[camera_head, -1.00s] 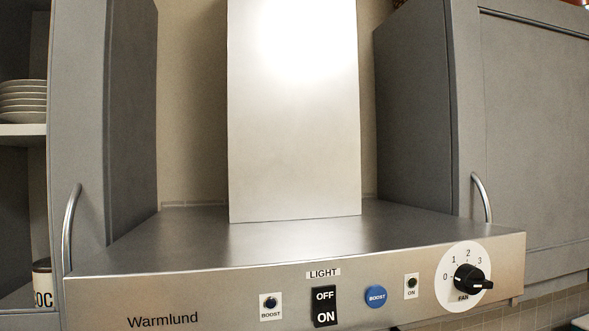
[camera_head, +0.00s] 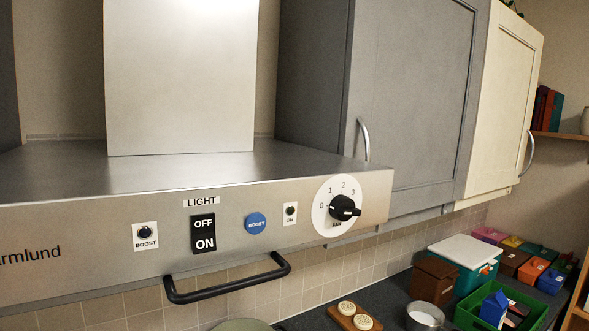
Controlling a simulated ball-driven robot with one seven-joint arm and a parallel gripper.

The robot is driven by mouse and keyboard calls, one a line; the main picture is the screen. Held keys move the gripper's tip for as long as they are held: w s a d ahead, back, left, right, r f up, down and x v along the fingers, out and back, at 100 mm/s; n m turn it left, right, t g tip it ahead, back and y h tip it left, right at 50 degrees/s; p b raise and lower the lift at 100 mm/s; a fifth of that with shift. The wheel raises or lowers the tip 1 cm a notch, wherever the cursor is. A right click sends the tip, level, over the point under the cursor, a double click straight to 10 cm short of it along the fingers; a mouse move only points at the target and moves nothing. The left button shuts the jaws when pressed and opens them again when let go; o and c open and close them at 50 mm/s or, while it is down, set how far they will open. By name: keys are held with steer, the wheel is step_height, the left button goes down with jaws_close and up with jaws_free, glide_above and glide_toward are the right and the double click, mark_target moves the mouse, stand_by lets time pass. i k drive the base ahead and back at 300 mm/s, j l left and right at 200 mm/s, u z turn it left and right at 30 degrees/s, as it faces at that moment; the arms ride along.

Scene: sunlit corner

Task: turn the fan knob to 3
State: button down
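The black fan knob (camera_head: 342,208) sits on a round white dial (camera_head: 324,221) at the right end of the range hood's steel front (camera_head: 100,228). The dial carries 0 at the left, then 1, 2 and 3 over the top to the upper right, with FAN below. The knob's grip sticks out to the right, below the 3; which number it is set to I cannot tell. My gripper is not in view.
Left of the dial are a small ON lamp (camera_head: 290,213), a blue BOOST button (camera_head: 256,223), a light switch (camera_head: 203,233) and a BOOST lamp (camera_head: 146,236). A black bar (camera_head: 228,286) juts out below the hood. Grey cabinets (camera_head: 410,100) stand behind; boxes and a green crate (camera_head: 466,316) are on the counter.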

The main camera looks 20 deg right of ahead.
mark_target(341, 208)
steer(key=l+z, duration=0.35)
steer(key=i+l+z, duration=0.15)
steer(key=l+z, duration=0.2)
steer(key=i+l+z, duration=0.1)
steer(key=l+z, duration=0.25)
steer(key=j, duration=0.1)
